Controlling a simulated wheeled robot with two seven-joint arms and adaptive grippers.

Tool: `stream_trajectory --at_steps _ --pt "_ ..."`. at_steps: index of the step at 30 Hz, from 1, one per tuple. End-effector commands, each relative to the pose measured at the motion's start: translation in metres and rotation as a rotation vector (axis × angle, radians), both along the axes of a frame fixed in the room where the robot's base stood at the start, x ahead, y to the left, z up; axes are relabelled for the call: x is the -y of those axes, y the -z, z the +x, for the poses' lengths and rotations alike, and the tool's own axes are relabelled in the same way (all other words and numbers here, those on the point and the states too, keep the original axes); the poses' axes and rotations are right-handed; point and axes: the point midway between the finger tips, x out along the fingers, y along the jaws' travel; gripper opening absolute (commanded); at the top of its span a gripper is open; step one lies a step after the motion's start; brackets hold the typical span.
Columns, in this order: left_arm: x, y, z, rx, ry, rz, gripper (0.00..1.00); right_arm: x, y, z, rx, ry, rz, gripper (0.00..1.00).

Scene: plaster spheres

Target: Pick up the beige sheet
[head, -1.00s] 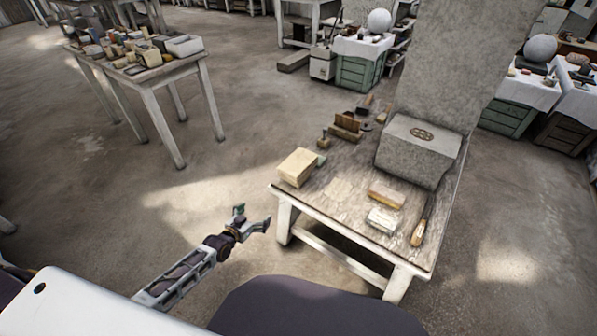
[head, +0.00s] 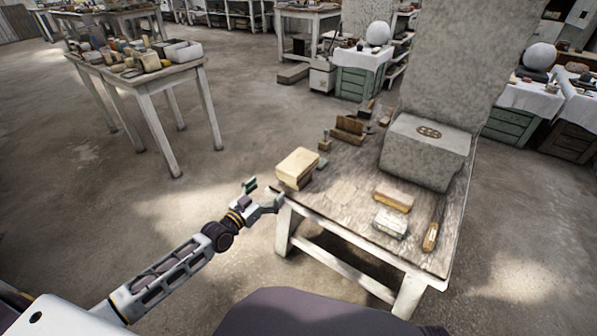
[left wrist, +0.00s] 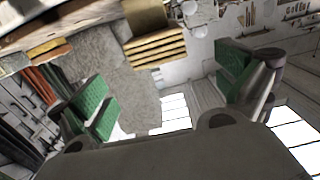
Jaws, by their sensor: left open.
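A thin, pale beige patch, which looks like the beige sheet (head: 343,191), lies flat on the worn wooden table (head: 330,212), between a cream block and an orange-sided block. Its edges are faint against the wood. I cannot pick it out in the left wrist view. My left gripper (head: 265,194) is open and empty, just off the table's near left corner, to the left of the sheet. Its green-padded fingers also show apart in the left wrist view (left wrist: 165,88).
The cream block (head: 297,168) stands at the table's left edge, close to my gripper. The orange-sided block (head: 394,200), a whitish block (head: 390,223) and a wooden-handled tool (head: 431,236) lie to the right. A big grey stone block (head: 425,155) stands behind.

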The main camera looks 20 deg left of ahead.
Motion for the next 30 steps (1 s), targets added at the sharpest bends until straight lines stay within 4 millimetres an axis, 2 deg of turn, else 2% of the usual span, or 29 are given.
stream_trajectory --at_steps 17,30 --pt "0.003 -0.005 0.002 0.012 0.006 -0.006 1.00 0.000 -0.003 0.000 0.002 -0.001 0.001 0.40" --pt "0.013 -0.005 0.028 0.013 0.006 -0.007 1.00 -0.002 -0.009 0.002 0.017 -0.001 0.009 0.40"
